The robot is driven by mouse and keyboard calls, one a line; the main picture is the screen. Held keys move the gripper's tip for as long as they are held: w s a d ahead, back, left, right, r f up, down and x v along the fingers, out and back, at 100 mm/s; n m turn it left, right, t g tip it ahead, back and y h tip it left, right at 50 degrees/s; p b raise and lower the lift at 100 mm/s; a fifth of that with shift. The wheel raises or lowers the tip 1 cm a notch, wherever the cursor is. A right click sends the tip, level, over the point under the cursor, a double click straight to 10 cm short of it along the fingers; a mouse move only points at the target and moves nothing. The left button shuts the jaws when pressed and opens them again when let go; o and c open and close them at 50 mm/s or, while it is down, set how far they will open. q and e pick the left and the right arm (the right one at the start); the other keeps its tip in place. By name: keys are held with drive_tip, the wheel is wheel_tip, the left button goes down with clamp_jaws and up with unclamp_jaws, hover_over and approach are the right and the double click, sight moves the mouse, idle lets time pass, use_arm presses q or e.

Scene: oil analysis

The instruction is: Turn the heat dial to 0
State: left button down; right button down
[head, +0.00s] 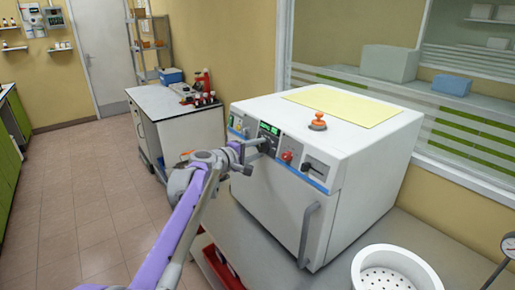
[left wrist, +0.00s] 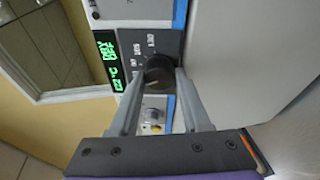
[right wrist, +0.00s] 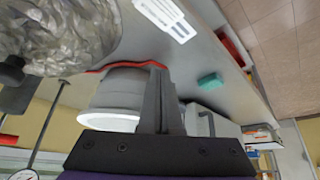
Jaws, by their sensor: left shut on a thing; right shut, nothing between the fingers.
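The white oven-like machine (head: 345,180) stands on the grey bench, with a control panel on its front. The black heat dial (left wrist: 158,76) sits on the dark panel, beside a green lit display (left wrist: 108,60). My left gripper (left wrist: 161,85) is shut on the dial, one finger on each side of it. In the head view, my left gripper (head: 248,152) reaches the panel and hides most of the dial. The dial's exact setting is too small to read. My right gripper (right wrist: 160,70) is shut and empty, out of the head view.
A red knob (head: 287,156) is right of the dial on the panel. The machine's door handle (head: 308,233) sticks out below. An orange-topped stopper (head: 318,122) and a yellow sheet (head: 345,105) lie on top. A white perforated pot (head: 392,270) stands at the front right.

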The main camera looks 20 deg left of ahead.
use_arm(q)
drive_tip(key=n+g, duration=0.1)
drive_tip(key=n, duration=0.4)
drive_tip(key=shift+r, duration=0.15)
drive_tip(key=shift+n+g, duration=0.6)
drive_tip(key=shift+n, duration=1.6)
drive_tip(key=shift+r, duration=0.1)
drive_tip(key=shift+c, duration=1.8)
unclamp_jaws()
drive_tip(key=v, duration=1)
drive_tip(key=shift+s+r+b, duration=0.2)
drive_tip(key=shift+s+b, duration=0.05)
drive_tip(key=shift+b, duration=0.1)
drive_tip(key=shift+a, duration=0.1)
